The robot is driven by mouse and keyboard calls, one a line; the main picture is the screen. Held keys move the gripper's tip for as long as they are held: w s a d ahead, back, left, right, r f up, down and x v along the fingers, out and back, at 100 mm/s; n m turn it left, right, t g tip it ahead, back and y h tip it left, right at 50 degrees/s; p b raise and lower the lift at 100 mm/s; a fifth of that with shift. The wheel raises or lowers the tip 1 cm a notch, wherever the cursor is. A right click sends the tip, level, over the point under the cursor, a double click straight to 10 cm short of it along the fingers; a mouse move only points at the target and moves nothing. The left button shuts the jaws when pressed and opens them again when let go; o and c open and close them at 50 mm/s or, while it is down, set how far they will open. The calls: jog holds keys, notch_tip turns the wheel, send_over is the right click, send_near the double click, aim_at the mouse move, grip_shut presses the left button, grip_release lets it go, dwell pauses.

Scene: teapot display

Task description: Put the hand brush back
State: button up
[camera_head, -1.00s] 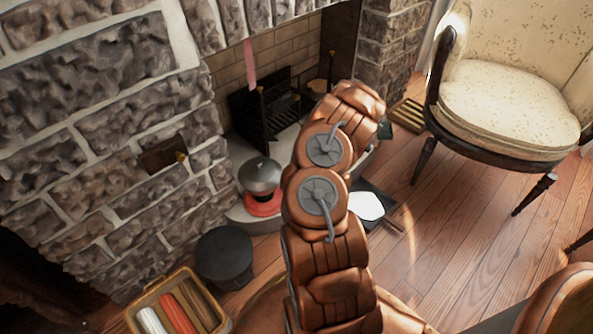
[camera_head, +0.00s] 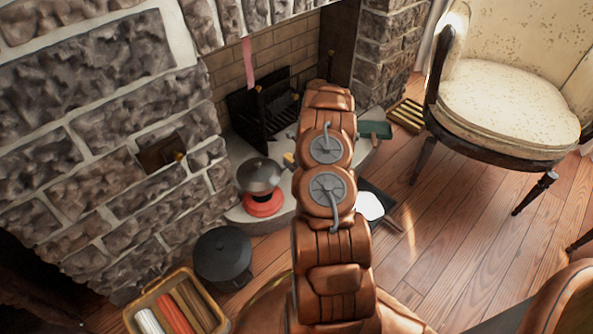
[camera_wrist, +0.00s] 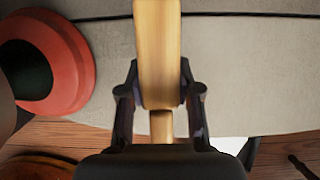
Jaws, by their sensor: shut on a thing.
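My gripper (camera_wrist: 160,80) is shut on a pale wooden handle (camera_wrist: 158,40), which I take to be the hand brush. The handle runs up out of the top of the wrist view, so the brush's far end is hidden there. It is over the light stone hearth (camera_wrist: 245,75). In the head view my own arm hides my gripper and most of what it holds. A small yellowish tip (camera_head: 289,160) shows just left of my arm, perhaps part of the handle.
A grey-lidded pot (camera_head: 259,176) on a red base stands left on the hearth. A black bucket (camera_head: 223,257) and a crate (camera_head: 130,317) are nearer. A dustpan-like tray (camera_head: 372,186) lies right of my arm, a green object (camera_head: 376,130) behind it. An armchair (camera_head: 505,100) stands right.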

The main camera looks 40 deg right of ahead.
jog(key=shift+w+d, duration=0.25)
jog(key=shift+w, duration=0.2)
jog(key=shift+f+b, duration=1.05)
jog(key=shift+f, duration=0.85)
jog(key=shift+r, duration=0.1)
jog(key=o, duration=1.1)
